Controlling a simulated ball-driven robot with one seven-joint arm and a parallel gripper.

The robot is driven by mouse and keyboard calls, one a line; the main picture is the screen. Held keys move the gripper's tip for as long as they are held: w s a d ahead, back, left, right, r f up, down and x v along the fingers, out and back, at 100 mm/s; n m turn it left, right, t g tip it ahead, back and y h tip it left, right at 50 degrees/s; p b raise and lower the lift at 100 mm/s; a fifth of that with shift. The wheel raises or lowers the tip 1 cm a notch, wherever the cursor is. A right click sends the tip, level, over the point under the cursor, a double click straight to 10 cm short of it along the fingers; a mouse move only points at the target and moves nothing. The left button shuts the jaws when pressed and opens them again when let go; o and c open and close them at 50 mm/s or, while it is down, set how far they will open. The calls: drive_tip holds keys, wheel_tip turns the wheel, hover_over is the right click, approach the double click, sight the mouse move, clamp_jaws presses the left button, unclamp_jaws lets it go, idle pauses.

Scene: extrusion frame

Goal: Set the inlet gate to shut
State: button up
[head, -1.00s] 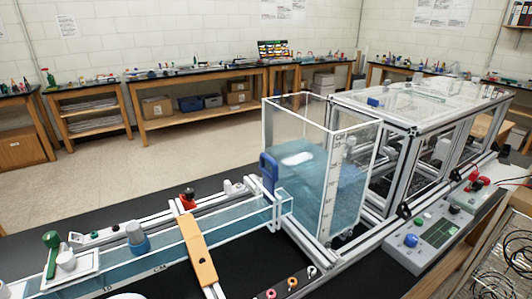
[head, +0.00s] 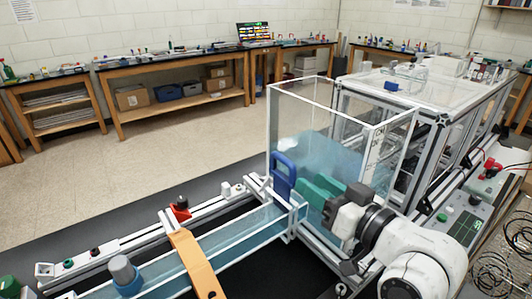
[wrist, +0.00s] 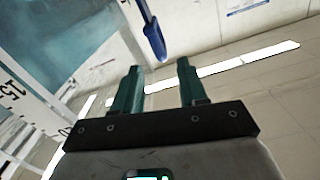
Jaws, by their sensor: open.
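The inlet gate shows as a blue handle with a slot (head: 284,172), standing upright where the water channel (head: 245,230) meets the clear tank (head: 300,105). It also shows in the wrist view as a blue bar (wrist: 153,38) just beyond the fingertips. My gripper (head: 306,186) has green fingers and sits just right of the handle in the head view, close to it. In the wrist view my gripper (wrist: 160,66) is open, with nothing between the fingers. Whether a finger touches the handle I cannot tell. The gate's lower part is hard to make out.
An orange bar (head: 193,262) crosses the channel in front. A blue-grey knob (head: 124,275) stands on the channel at left. A red-based fitting (head: 179,207) sits on the rail behind. A framed enclosure (head: 440,90) and a control panel (head: 465,222) are at right.

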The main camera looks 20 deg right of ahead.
sight(288, 164)
drive_tip(key=shift+w+a+r, duration=0.1)
drive_tip(key=shift+w+r, duration=0.25)
drive_tip(key=shift+r, duration=0.05)
drive_tip(key=shift+w+a, duration=0.1)
drive_tip(key=shift+w, duration=0.25)
drive_tip(key=p+x, duration=0.2)
drive_tip(key=x, duration=0.7)
drive_tip(key=shift+w+a, duration=0.15)
drive_tip(key=shift+w, duration=0.25)
clamp_jaws()
